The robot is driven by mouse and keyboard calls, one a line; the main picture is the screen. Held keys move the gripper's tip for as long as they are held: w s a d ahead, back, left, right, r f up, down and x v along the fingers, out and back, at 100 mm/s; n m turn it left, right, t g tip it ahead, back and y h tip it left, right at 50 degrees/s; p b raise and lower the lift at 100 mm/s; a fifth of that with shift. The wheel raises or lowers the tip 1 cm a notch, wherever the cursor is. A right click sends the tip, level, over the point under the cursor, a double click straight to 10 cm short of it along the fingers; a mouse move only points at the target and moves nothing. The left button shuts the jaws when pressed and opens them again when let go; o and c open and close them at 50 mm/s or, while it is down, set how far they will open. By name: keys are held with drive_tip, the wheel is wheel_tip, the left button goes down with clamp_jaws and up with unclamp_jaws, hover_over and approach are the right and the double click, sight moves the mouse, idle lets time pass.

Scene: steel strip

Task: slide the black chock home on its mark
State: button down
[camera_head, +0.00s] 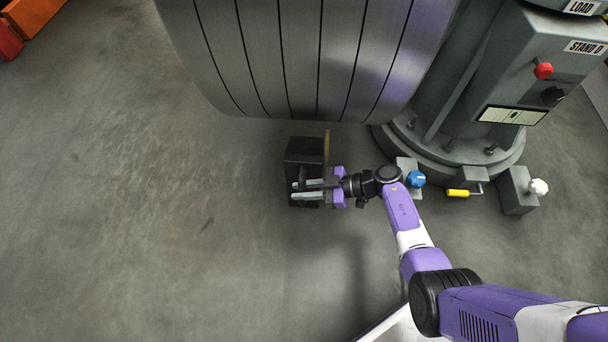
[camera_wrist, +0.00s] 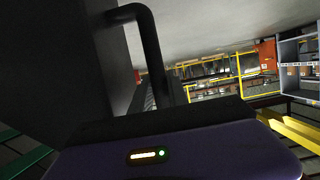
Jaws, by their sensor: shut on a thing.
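The black chock (camera_head: 304,150) is a dark block on the floor, just below the lower edge of the big grey coil in the head view. My gripper (camera_head: 300,190) reaches in from the right, and its pale fingers are shut on the chock at its near side. In the wrist view the chock's dark face (camera_wrist: 50,60) fills the upper left, and a black bent handle (camera_wrist: 150,45) stands out close to the gripper body. A thin yellow strip (camera_head: 326,146) shows along the chock's right side; I cannot tell if it is the mark. The fingertips' exact contact is hard to see.
The grey coil (camera_head: 300,55) hangs over the far side of the chock. To the right stands a grey machine base (camera_head: 460,150) with a blue knob (camera_head: 415,179), a yellow handle (camera_head: 458,193) and a white knob (camera_head: 539,186).

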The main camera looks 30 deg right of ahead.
sight(303, 175)
drive_tip(key=shift+w+d+b, duration=0.45)
drive_tip(key=shift+w+d, duration=0.3)
drive_tip(key=shift+w, duration=0.3)
drive_tip(key=shift+w+d+b, duration=0.45)
drive_tip(key=shift+w+d, duration=0.3)
drive_tip(key=shift+w, duration=0.25)
drive_tip(key=shift+w+d+b, duration=0.6)
drive_tip(key=shift+w+d, duration=0.1)
drive_tip(key=shift+w, duration=0.25)
drive_tip(key=shift+w+d, duration=0.7)
drive_tip(key=shift+w, duration=0.25)
drive_tip(key=shift+w+d, duration=0.65)
drive_tip(key=shift+w, duration=0.25)
drive_tip(key=c, duration=1.2)
unclamp_jaws()
